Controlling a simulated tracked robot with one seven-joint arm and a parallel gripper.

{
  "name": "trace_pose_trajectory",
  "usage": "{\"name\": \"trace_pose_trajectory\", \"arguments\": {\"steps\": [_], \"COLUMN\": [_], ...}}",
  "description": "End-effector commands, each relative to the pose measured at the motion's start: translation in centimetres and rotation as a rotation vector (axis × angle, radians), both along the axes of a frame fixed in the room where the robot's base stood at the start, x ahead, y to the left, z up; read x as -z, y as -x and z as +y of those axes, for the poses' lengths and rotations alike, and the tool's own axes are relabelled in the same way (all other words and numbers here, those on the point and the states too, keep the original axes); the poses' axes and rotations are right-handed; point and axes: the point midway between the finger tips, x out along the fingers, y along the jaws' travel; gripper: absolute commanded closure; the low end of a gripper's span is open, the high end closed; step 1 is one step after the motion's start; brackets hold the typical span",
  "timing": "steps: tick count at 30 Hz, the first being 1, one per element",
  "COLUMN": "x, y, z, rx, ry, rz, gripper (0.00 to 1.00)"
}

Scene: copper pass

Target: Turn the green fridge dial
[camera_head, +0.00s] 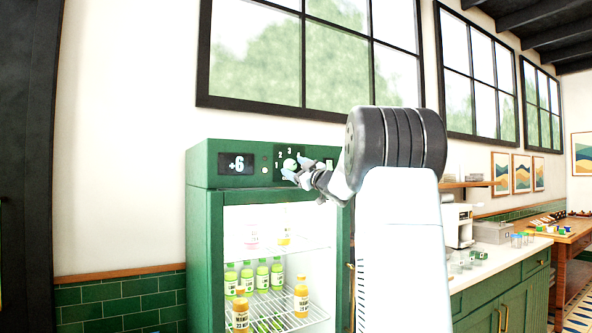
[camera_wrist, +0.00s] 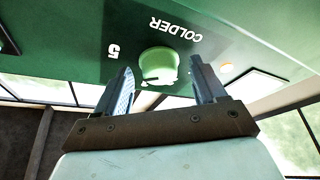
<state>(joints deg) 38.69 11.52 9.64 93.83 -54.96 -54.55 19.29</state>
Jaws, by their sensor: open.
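The green fridge (camera_head: 202,250) stands upright with a dark control strip along its top front. The light green dial (camera_head: 290,164) sits on that strip, with the numbers 1, 2 and 3 around it. In the wrist view the dial (camera_wrist: 158,64) lies between and just beyond my fingertips, near the printed "5" and the word "COLDER". My gripper (camera_head: 304,172) is open in front of the dial, one finger on each side in the wrist view (camera_wrist: 164,78), with gaps showing. My gripper and arm hide part of the strip. Contact cannot be told.
A display (camera_head: 237,164) on the fridge reads +6. Several bottles (camera_head: 262,276) stand on wire shelves (camera_head: 310,312) inside the fridge. A green counter (camera_head: 500,285) with cups and a white machine (camera_head: 457,225) is at the right. A wall with windows is behind.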

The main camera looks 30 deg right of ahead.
Motion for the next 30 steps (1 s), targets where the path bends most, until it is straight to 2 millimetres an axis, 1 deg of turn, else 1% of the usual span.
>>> {"name": "trace_pose_trajectory", "arguments": {"steps": [5, 22, 26, 30], "x": [0.03, 0.06, 0.06, -0.01], "y": [0.00, 0.01, -0.02, -0.08], "z": [0.00, 0.03, 0.02, 0.03], "rx": [0.000, -0.001, -0.001, -0.003], "ry": [0.000, -0.001, 0.034, 0.144], "rz": [0.000, 0.001, 0.001, -0.004], "gripper": [0.30, 0.84, 0.84, 0.84]}}
